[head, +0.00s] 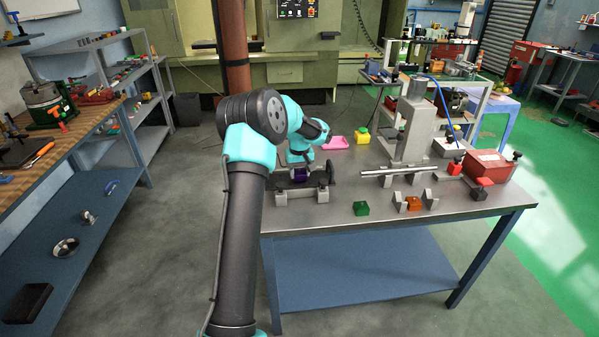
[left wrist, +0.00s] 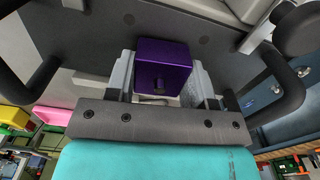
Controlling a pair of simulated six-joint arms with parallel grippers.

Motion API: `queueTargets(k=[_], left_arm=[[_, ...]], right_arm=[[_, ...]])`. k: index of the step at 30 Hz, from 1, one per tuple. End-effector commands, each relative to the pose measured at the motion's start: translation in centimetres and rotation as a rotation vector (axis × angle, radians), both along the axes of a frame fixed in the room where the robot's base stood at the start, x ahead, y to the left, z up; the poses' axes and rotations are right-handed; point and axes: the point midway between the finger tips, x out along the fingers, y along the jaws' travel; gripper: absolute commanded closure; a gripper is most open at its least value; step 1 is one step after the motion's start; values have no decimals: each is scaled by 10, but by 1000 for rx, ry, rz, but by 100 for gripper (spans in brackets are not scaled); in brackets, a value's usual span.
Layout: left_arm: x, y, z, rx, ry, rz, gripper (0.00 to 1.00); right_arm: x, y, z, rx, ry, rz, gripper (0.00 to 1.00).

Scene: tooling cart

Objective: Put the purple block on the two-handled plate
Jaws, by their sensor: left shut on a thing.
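The purple block (left wrist: 162,66) is between the light grey fingers of my left gripper (left wrist: 160,85) in the left wrist view, and the gripper is shut on it. In the head view the purple block (head: 299,174) shows small below my teal wrist, with the gripper (head: 300,171) largely hidden. The dark two-handled plate (left wrist: 75,42) lies behind the block in the wrist view, with a black handle on each side. In the head view the plate (head: 318,178) is around and under the block. Whether the block touches it I cannot tell. My right gripper is not in view.
Grey supports (head: 281,198) show at the plate's front edge. A pink item (head: 335,143) and a yellow block (head: 362,134) lie behind it. A green block (head: 361,208), an orange block (head: 413,203), a metal bar (head: 392,171) and a red box (head: 487,167) are to the right.

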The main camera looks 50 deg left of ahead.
Motion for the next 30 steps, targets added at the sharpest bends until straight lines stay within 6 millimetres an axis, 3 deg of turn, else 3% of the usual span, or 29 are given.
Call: queueTargets(k=[15, 16, 25, 30], left_arm=[[0, 0, -4, 1, -1, 0, 75], [0, 0, -4, 1, -1, 0, 50], [0, 0, -4, 0, 0, 0, 22], [0, 0, -4, 0, 0, 0, 22]], right_arm=[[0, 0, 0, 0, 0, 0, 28], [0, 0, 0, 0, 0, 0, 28], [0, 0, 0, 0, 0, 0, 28], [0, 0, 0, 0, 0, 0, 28]])
